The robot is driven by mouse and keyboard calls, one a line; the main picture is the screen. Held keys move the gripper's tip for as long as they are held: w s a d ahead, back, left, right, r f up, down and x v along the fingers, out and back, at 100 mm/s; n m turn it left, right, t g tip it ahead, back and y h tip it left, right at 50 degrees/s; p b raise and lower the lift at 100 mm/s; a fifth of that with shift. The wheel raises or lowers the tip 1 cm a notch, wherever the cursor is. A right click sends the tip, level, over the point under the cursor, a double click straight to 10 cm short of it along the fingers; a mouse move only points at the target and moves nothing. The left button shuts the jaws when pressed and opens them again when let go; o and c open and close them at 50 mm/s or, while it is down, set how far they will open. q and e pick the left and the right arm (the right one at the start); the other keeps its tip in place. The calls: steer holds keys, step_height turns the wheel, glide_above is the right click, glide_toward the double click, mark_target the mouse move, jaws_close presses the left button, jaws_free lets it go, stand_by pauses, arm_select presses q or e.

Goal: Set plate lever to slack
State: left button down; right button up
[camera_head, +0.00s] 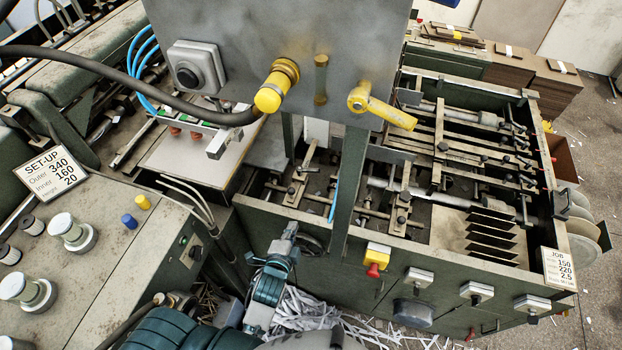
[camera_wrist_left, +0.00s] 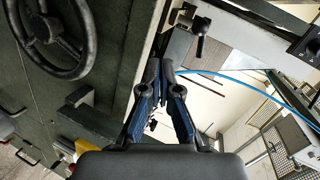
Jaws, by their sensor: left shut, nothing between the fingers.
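A yellow lever (camera_head: 382,106) sits on the upright grey panel (camera_head: 330,35), its handle pointing right and slightly down. I cannot tell from any label whether it is the plate lever. A small black-handled lever (camera_wrist_left: 200,45) shows on a metal bracket in the left wrist view, beyond my fingertips. My left gripper (camera_head: 290,232) is in front of the machine, below the panel and apart from the yellow lever. In the left wrist view its fingers (camera_wrist_left: 160,66) are together and empty. My right gripper is not in view.
A red-and-yellow stop button (camera_head: 376,260) and several switches line the front wall. A handwheel (camera_wrist_left: 50,32) stands left in the wrist view. Paper strips (camera_head: 310,310) lie below.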

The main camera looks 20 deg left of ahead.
arm_select(q)
steer(key=r+m, duration=0.1)
steer(key=w+d+r+m+t, duration=0.1)
steer(key=w+r+m+t, duration=0.1)
steer(key=r, duration=0.1)
steer(key=shift+d, duration=0.15)
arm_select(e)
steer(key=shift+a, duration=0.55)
arm_select(q)
steer(key=shift+d, duration=0.2)
steer(key=w+p, duration=0.2)
steer(key=w, duration=1.2)
steer(key=shift+a+f, duration=0.25)
steer(key=shift+f, duration=0.1)
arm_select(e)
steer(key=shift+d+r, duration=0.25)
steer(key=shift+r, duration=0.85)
arm_select(q)
steer(key=shift+w, duration=0.1)
